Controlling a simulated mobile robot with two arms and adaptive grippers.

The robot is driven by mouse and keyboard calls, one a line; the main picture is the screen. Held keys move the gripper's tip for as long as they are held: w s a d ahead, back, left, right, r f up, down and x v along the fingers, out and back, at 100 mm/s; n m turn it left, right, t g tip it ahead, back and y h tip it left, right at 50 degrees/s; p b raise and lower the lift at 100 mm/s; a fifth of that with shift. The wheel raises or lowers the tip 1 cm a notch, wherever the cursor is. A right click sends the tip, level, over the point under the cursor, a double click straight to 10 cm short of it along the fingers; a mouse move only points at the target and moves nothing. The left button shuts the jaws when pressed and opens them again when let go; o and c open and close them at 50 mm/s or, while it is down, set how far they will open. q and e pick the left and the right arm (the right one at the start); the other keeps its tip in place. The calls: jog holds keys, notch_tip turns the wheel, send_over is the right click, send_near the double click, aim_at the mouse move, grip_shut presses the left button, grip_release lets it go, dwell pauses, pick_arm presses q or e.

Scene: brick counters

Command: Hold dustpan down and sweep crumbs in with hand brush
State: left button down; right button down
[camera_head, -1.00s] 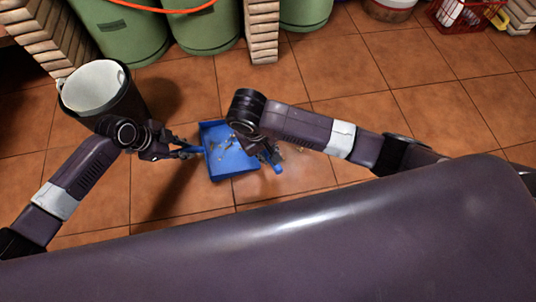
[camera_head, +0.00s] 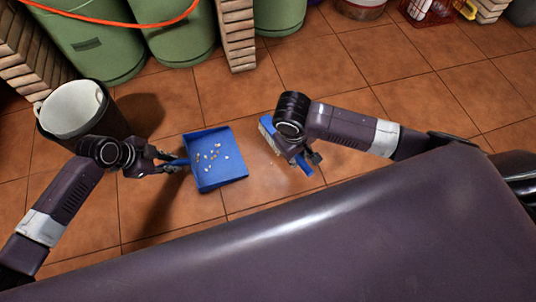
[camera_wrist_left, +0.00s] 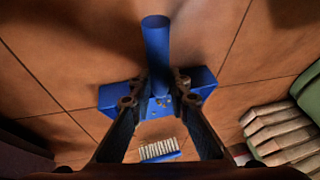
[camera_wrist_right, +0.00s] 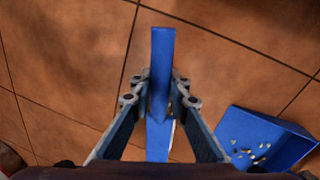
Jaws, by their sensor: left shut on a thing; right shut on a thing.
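The blue dustpan (camera_head: 230,172) lies flat on the tiled floor, its open side facing right. Several pale crumbs (camera_head: 212,155) lie inside it. My left gripper (camera_head: 181,164) is shut on the dustpan's handle, which also shows in the left wrist view (camera_wrist_left: 157,45). My right gripper (camera_head: 308,160) is shut on the blue hand brush (camera_head: 304,166), to the right of the dustpan and apart from it. The brush's pale bristles (camera_wrist_left: 159,150) show in the left wrist view. In the right wrist view the brush handle (camera_wrist_right: 162,60) is between the fingers and the dustpan (camera_wrist_right: 285,147) is at the lower right.
A dark bin with a white liner (camera_head: 72,112) stands left of the dustpan, close to my left arm. Green barrels (camera_head: 180,35) and a brick pillar (camera_head: 237,35) stand at the back. The floor between brush and dustpan looks mostly clear, with faint specks.

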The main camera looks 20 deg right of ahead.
jog(key=s+d+r, duration=0.2)
jog(key=s+d, duration=0.1)
jog(key=d, duration=0.7)
jog(key=shift+d+r, duration=0.25)
jog(key=shift+d, duration=0.1)
